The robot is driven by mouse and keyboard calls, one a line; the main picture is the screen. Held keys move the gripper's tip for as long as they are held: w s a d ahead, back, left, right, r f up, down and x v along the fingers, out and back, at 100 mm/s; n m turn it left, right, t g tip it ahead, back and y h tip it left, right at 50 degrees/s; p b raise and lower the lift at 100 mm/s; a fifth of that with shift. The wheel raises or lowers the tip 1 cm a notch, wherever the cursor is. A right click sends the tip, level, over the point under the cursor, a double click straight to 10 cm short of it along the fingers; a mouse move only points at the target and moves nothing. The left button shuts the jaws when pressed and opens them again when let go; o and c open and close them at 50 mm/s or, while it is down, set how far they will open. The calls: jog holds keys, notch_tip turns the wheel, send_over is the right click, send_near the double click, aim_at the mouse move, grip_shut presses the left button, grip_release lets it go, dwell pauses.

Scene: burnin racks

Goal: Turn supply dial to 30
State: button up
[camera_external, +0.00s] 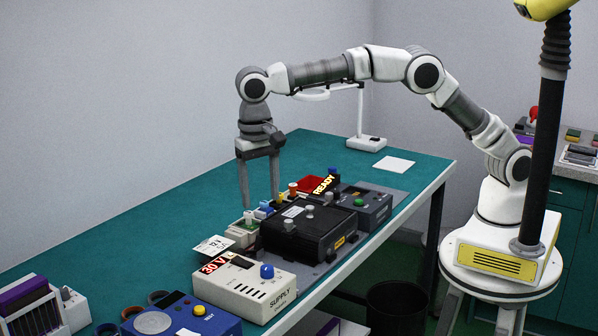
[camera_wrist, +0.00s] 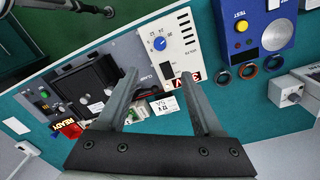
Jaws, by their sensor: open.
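The supply (camera_external: 240,291) is a cream box at the table's near edge, with a blue dial (camera_external: 267,271) on top. Its red display reads 30 V in the external view. In the wrist view the supply (camera_wrist: 178,55) is above my fingers, with the blue dial (camera_wrist: 159,44) inside a ring of scale marks. One finger partly covers the display there. My gripper (camera_external: 260,203) is open and empty, pointing down over the table behind the supply and well above it. Its spread fingers (camera_wrist: 160,76) touch nothing that I can see.
A black fixture (camera_external: 305,228) and a grey-blue box (camera_external: 362,207) stand right of the supply. Small connectors and a READY sign (camera_external: 324,185) are behind. A blue TEST box (camera_external: 182,318) and rings are left. The rear left of the table is clear.

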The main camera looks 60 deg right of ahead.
aim_at(267, 267)
jog(key=f+n, duration=0.2)
jog(key=f, duration=0.3)
jog(key=f+n, duration=0.3)
jog(key=f, duration=0.3)
jog(key=d+f+n+y, duration=0.1)
jog(key=f+n, duration=0.1)
jog(key=f, duration=0.4)
jog(key=shift+s+f+n, duration=0.2)
jog(key=shift+n, duration=0.1)
grip_shut()
